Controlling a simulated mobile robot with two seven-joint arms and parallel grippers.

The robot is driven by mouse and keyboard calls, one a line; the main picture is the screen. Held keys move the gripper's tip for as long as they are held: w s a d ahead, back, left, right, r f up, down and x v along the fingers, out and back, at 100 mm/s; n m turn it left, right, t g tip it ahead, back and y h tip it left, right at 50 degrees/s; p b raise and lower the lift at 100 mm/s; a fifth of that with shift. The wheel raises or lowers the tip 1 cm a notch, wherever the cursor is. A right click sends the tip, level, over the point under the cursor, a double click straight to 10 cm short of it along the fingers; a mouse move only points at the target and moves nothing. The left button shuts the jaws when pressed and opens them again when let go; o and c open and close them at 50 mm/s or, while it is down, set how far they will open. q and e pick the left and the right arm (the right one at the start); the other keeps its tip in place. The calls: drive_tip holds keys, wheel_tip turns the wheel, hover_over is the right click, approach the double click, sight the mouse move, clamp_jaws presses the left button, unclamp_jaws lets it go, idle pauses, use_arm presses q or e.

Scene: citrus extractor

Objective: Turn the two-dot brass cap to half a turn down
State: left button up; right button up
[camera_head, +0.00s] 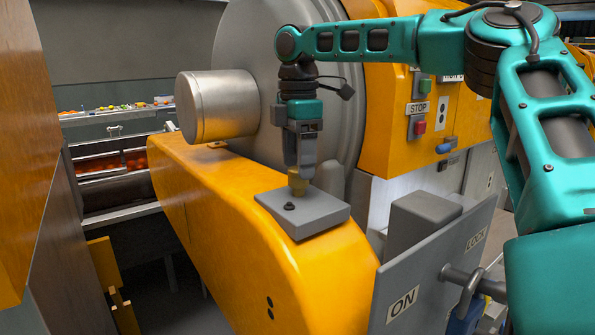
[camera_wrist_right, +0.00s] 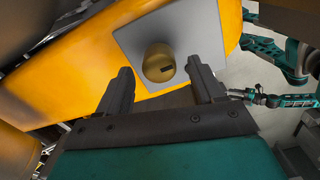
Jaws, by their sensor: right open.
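The brass cap (camera_head: 297,184) stands on a grey plate (camera_head: 325,215) on top of the yellow housing. In the right wrist view the cap (camera_wrist_right: 152,56) is a round brass top with a dark slot mark near its rim. My right gripper (camera_head: 299,172) points down right above the cap. Its two open fingers show on either side of the cap in the wrist view (camera_wrist_right: 160,78); I cannot tell if either touches it. Two black dots (camera_head: 270,308) mark the housing's front end below the plate. A teal arm, probably my left, shows small in the wrist view; its jaws are unclear.
A metal cylinder (camera_head: 215,105) and a large grey disc (camera_head: 250,50) stand behind. A grey panel marked ON and LOCK (camera_head: 425,270) rises at front right. A STOP box (camera_head: 420,120) is behind it.

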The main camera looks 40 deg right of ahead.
drive_tip(key=shift+f, duration=1.4)
drive_tip(key=shift+c, duration=0.3)
drive_tip(key=c, duration=1)
drive_tip(key=shift+m, duration=0.4)
